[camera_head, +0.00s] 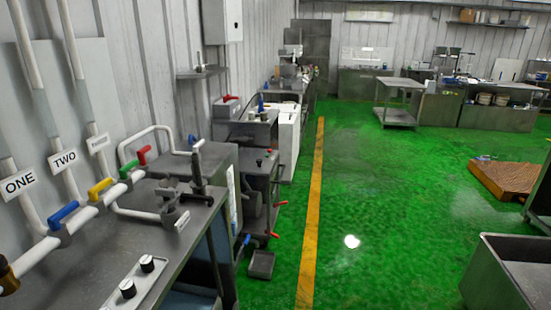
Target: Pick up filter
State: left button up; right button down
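No thing in view can be told for sure as the filter. A small dark square tray-like object (261,264) lies on the green floor beside the metal machine (258,170), but I cannot tell what it is. A dark upright metal fitting (197,174) stands on the steel counter (110,245) at the left; its use is not clear. Neither of my grippers shows in the head view.
White pipes with blue (63,214), yellow (100,188) and green (129,168) valve handles run along the left wall. A metal bin (492,285) stands at lower right, a wooden pallet (510,184) behind it. A steel table (400,84) stands farther back. Green floor is open between.

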aim_at(250, 114)
jog(key=i+z, duration=0.4)
jog(key=i, duration=2.9)
jog(key=i+l+u, duration=0.15)
jog(key=i, duration=0.9)
